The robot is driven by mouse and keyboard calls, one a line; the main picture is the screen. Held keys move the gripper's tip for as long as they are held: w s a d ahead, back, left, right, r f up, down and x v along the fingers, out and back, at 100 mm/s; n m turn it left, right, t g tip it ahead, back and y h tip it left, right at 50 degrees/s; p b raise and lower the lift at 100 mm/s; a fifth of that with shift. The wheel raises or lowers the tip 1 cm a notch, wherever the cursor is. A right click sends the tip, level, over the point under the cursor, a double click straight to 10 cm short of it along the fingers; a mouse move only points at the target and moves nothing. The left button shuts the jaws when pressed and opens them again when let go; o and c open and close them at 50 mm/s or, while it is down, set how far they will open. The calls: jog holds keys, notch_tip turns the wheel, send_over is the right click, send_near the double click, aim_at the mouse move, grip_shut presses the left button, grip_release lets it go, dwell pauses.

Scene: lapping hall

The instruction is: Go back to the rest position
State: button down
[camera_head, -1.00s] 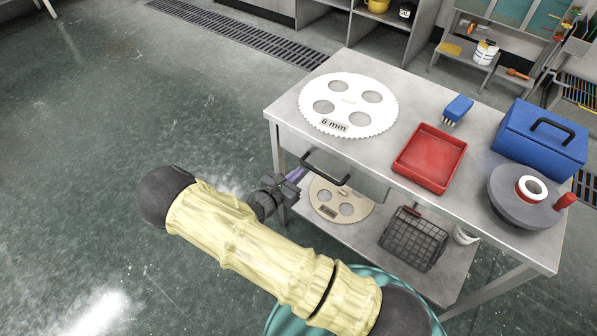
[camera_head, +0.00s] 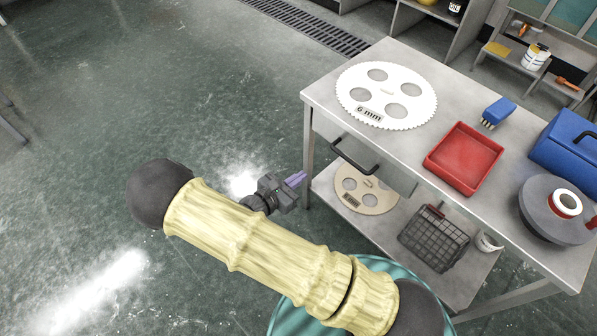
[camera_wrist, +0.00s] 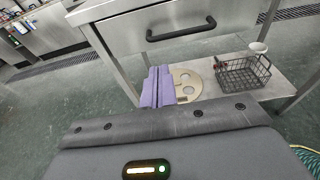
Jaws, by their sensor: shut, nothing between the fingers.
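My gripper (camera_head: 296,180) is shut and empty, its purple fingers side by side. It hangs over open floor just left of the steel table (camera_head: 322,98), apart from it. In the wrist view the purple fingers (camera_wrist: 157,88) point toward the table's lower shelf (camera_wrist: 205,108) and sit below the drawer handle (camera_wrist: 181,31). My arm stretches across the lower middle of the head view in a pale yellow sleeve.
The lower shelf holds a beige disc (camera_head: 365,190) and a wire basket (camera_head: 433,239).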

jog(key=shift+d, duration=0.2)
jog(key=s+d+r+m+g+y, duration=0.3)
jog(key=s+d+r+m+g, duration=0.25)
jog(key=m, duration=0.35)
jog(key=s+d+r+m+g+y, duration=0.35)
jog(key=d+m+g, duration=0.3)
jog(key=m, duration=0.25)
notch_tip(320, 180, up, 22)
jog(key=s+d+m+t+y+p, duration=0.1)
jog(key=d+m+t+y+p, duration=0.1)
jog(key=m+p, duration=0.7)
jog(key=t+y+p, duration=0.1)
jog(key=y+p, duration=0.1)
jog(key=p, duration=0.2)
jog(key=shift+s+d+r+t, duration=0.25)
jog(key=shift+s+d+t, duration=0.05)
jog(key=shift+d, duration=0.1)
jog(key=shift+y, duration=0.25)
